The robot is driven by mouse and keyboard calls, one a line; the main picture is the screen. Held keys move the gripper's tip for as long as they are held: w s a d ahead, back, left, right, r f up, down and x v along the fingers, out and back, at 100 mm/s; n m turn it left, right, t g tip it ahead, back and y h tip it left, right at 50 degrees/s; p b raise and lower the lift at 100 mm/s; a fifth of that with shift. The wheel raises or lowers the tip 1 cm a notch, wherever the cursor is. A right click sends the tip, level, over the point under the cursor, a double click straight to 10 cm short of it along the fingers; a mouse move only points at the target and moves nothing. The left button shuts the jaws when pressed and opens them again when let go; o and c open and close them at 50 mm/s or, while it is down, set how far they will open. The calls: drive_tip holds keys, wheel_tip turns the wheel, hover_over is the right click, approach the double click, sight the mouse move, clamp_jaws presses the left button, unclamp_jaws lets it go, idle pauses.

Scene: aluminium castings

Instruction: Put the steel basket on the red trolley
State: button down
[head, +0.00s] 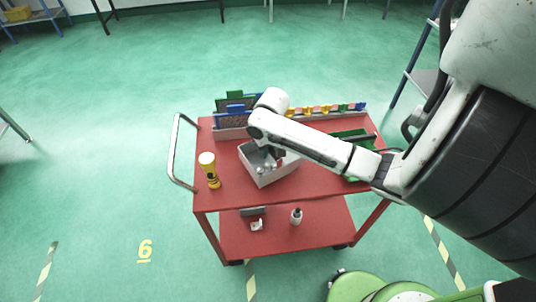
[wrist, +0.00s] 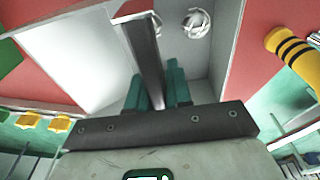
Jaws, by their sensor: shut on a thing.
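The steel basket (head: 282,175) is a pale grey open box on the top deck of the red trolley (head: 225,190). It looks level; I cannot tell whether it rests fully on the deck. My gripper (head: 268,153) reaches down into it from above. Shiny round metal castings (wrist: 195,22) lie inside. The arm hides part of the basket's far side in the head view.
A yellow-and-black object (head: 209,168) stands left of the basket. Behind are blue and green bins (head: 236,105) and a row of small coloured pieces (head: 325,109). A green tray (head: 350,134) lies to the right.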

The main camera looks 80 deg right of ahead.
drive_tip(key=shift+f, duration=1.25)
drive_tip(key=shift+f, duration=0.1)
drive_tip(key=c, duration=1)
unclamp_jaws()
drive_tip(key=shift+s+a, duration=0.1)
drive_tip(key=shift+c, duration=0.2)
